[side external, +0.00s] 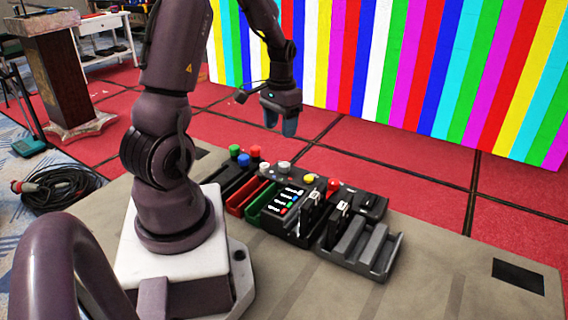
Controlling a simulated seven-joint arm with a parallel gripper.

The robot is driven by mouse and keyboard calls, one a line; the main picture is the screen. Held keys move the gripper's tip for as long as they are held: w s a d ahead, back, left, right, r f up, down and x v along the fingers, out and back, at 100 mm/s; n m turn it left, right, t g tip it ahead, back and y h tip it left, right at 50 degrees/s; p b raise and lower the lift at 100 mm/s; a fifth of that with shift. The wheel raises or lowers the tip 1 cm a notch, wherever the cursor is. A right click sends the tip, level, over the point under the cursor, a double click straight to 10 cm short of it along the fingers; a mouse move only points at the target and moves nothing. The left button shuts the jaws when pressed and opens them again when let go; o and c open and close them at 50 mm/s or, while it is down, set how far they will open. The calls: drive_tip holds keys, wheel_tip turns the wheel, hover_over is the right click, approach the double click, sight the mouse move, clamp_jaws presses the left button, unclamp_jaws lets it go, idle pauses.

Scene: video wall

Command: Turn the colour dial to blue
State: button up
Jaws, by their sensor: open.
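The control console (262,197) sits on the table in front of my arm. A round grey knob (284,168) stands near its back edge and may be the colour dial; its pointing direction is too small to read. A dark panel (286,200) with small coloured marks and white labels lies in front of it. My gripper (283,127) hangs above and behind the console, pointing down, apart from it. It is open and holds nothing visible.
Green, blue and red knobs (243,158) stand left of the grey knob; a yellow knob (308,179) and a red button (333,184) stand right. A grey slotted tray (386,262) is at the front right. A striped video wall (400,75) stands behind.

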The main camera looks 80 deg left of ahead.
sight(284, 164)
drive_tip(key=shift+m, duration=0.9)
drive_tip(key=f, duration=0.4)
drive_tip(key=w+a+f, duration=0.1)
drive_tip(key=f, duration=0.3)
drive_tip(key=a+f, duration=0.1)
drive_tip(key=f, duration=0.4)
drive_tip(key=shift+w, duration=0.25)
drive_tip(key=c, duration=0.9)
